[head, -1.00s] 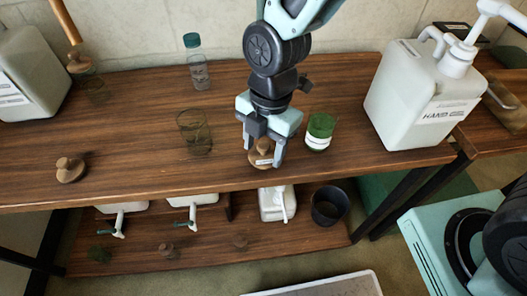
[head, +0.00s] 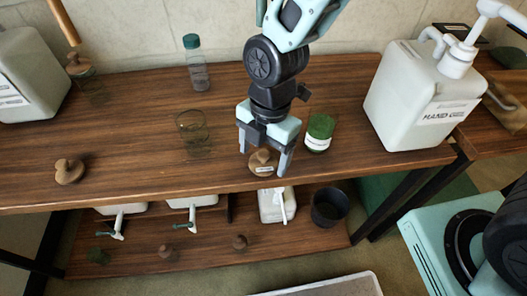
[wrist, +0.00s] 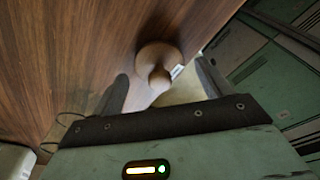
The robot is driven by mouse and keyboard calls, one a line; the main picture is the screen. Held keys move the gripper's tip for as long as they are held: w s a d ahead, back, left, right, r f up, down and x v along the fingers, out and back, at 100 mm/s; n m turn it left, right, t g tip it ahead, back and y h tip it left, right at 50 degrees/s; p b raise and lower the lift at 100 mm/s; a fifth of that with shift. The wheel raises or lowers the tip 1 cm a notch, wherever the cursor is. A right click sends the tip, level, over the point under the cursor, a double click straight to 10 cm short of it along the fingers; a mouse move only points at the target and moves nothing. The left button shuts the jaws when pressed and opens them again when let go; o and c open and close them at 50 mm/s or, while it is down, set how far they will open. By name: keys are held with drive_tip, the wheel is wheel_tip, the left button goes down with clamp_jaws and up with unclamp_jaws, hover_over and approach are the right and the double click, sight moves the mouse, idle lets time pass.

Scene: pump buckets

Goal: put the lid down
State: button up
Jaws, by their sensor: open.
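A round wooden lid with a knob and a small white label (head: 262,163) lies near the front edge of the wooden table (head: 120,125), knob up. It also shows in the wrist view (wrist: 160,55), resting on the wood near the edge. My gripper (head: 264,161) is open above the lid, its fingers spread on either side of the knob and apart from it. In the wrist view the open fingers (wrist: 161,78) have a clear gap between them. An open glass jar (head: 193,132) without a lid stands left of my gripper.
A jar with a green top (head: 319,133) stands close right of my gripper. A second wooden lid (head: 69,171) lies at the left. A green-capped bottle (head: 196,65) stands at the back, a large white pump container (head: 420,100) at the right. A lower shelf (head: 200,250) holds several items.

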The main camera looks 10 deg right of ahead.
wheel_tip(320, 180, up, 12)
drive_tip(key=w+d+p, duration=0.1)
drive_tip(key=s+d+r+m+t, duration=0.1)
drive_tip(key=s+d+m, duration=0.6)
drive_tip(key=s+m, duration=0.5)
drive_tip(key=m, duration=0.7)
drive_tip(key=shift+r+h, duration=0.3)
drive_tip(key=shift+h, duration=0.1)
drive_tip(key=shift+s+d+r, duration=0.1)
